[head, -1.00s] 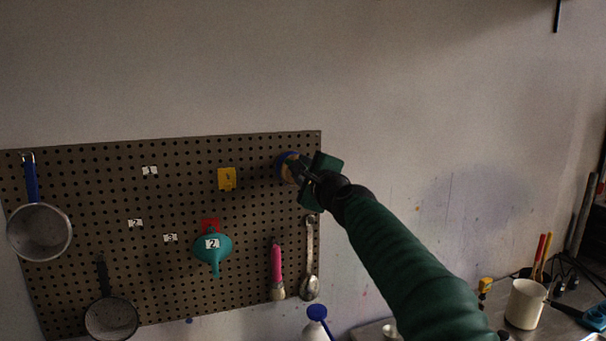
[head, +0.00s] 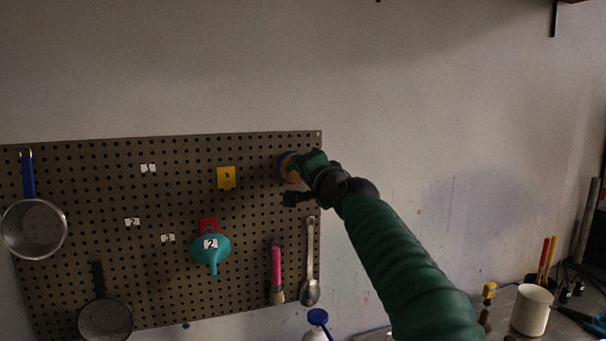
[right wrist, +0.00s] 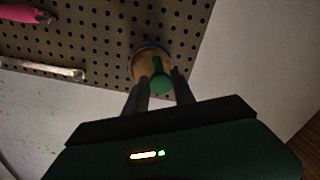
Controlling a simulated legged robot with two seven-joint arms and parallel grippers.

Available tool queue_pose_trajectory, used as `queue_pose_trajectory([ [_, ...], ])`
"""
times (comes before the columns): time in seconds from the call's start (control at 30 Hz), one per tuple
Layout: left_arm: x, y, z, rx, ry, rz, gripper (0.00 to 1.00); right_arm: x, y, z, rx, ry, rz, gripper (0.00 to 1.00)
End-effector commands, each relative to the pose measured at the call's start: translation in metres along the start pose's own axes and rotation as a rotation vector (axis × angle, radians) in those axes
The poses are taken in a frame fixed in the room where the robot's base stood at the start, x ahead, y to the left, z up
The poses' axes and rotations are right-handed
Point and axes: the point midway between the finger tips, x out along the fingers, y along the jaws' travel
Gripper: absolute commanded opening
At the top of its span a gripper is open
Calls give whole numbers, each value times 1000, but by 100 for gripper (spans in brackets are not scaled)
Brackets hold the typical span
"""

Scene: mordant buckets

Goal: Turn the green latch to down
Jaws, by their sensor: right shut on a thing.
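The green latch (right wrist: 159,76) sits on a round tan disc with a blue rim (right wrist: 138,62) near the edge of the pegboard. In the right wrist view its handle lies between the two fingers of my right gripper (right wrist: 161,84), which is shut on it. In the head view the right gripper (head: 301,168) is at the pegboard's upper right corner and hides the latch, with part of the blue-rimmed disc (head: 284,166) showing to its left. My left gripper is out of view.
The pegboard (head: 110,190) holds a teal funnel (head: 211,250), a pink-handled brush (head: 276,268), a spoon (head: 310,260) and strainers (head: 33,229). A blue-capped bottle (head: 317,318) and a white mug (head: 531,309) stand below. The wall right of the board is bare.

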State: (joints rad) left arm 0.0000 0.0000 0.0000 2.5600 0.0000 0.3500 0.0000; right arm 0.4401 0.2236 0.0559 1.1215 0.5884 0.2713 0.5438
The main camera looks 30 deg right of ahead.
Motion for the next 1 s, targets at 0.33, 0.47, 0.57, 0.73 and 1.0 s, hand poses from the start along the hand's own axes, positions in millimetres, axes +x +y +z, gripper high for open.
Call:
queue_pose_trajectory([
  [0.33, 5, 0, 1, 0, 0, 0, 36, 1, 4, 2, -91, -5, 6, 0],
  [0.47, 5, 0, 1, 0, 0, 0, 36, 1, 4, 2, -97, -5, 6, 0],
  [0.57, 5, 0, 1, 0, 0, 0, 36, 1, 3, 2, -97, -5, 6, 0],
  [0.73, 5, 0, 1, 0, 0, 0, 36, 1, 3, 2, -97, -5, 5, 0],
  [1.0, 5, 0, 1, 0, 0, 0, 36, 0, 2, 1, -96, -2, 2, 51],
])
